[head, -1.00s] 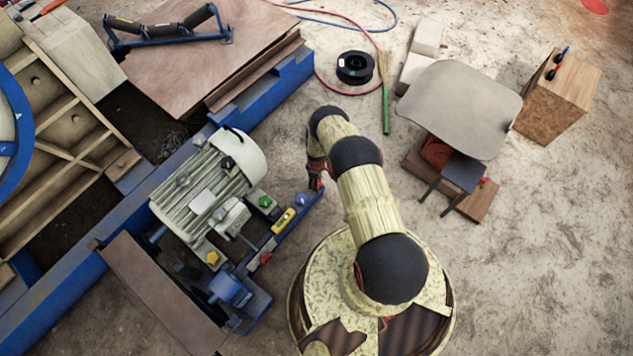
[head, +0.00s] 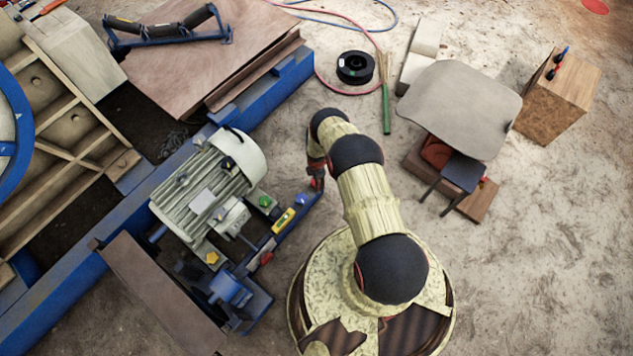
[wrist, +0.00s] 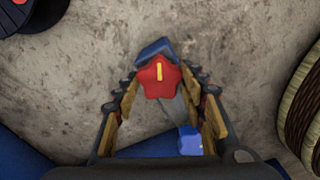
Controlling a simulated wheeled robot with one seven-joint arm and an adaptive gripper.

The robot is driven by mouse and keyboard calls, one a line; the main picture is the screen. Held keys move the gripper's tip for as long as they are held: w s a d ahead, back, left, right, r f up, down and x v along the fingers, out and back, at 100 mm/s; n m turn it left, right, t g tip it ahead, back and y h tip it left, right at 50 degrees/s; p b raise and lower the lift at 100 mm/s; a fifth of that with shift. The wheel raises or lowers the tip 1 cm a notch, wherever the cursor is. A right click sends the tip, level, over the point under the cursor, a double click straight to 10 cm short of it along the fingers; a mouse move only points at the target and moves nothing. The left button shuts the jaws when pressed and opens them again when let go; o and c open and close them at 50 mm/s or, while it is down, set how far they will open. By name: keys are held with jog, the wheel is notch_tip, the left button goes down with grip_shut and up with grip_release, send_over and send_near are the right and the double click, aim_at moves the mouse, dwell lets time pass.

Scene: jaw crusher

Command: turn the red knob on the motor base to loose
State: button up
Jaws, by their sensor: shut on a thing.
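The red knob (wrist: 160,80) is star-shaped with a yellow mark, which points nearly straight up in the wrist view. It sits at the end of the blue motor base (head: 291,220). My gripper (wrist: 161,86) has one finger on each side of the knob and is shut on it. In the head view my gripper (head: 317,182) is at the far right end of the base and hides the knob. The motor (head: 205,190) is pale green and ribbed. A blue knob (wrist: 190,141) is just behind the red one, and also shows in the head view (head: 301,200).
A green knob (head: 265,201), a yellow level (head: 283,221) and a yellow knob (head: 212,258) are close by on the motor side. A black spool (head: 355,67) and a grey-topped stool (head: 460,105) stand farther off.

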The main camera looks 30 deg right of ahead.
jog(key=shift+n, duration=0.4)
jog(key=o, duration=1.2)
jog(key=shift+c, duration=0.2)
notch_tip(320, 180, up, 12)
dwell(0.5)
